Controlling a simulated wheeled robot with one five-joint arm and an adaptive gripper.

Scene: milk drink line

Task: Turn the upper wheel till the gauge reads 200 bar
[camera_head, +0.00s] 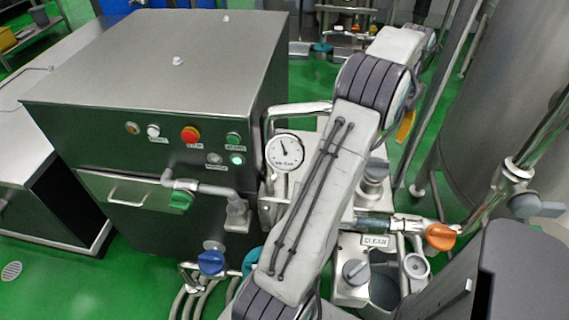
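The round white gauge (284,152) stands beside the steel cabinet, left of my arm. Its dark needle points up and slightly left; the scale numbers are too small to read. A grey knob-like wheel (376,171) shows just right of my arm and is partly covered by it. The upper one of these two looks like the upper wheel, but I cannot be sure. My arm crosses the middle of the view in front of the machine. My gripper is not visible.
The steel cabinet (150,75) carries a red button (190,134) and a lit green button (237,159). A blue valve handle (211,262) and an orange one (440,236) stick out from pipes. A large tank (510,110) stands at right. Green floor is bare at lower left.

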